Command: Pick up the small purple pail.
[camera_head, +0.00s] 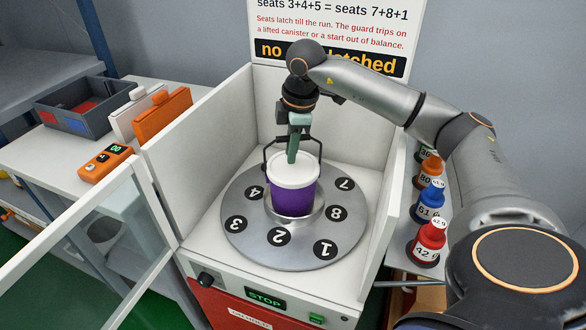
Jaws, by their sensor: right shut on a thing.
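The small purple pail (292,196) has a white top and a dark handle raised over it. It is upright at the middle of a round grey turntable (242,201) with numbered black spots. I cannot tell whether its base touches the turntable's hub. My right gripper (293,153) reaches down from above, its greenish fingers shut on the pail's handle just over the white top. The fingers hide part of the handle and the top's far edge. My left gripper is not in view.
White walls (205,135) enclose the turntable at left, back and right; the clear front door (85,240) stands open at left. Several coloured bottles, one blue (427,204), stand outside the right wall. A grey bin (88,108) and an orange meter (105,163) sit on the left bench.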

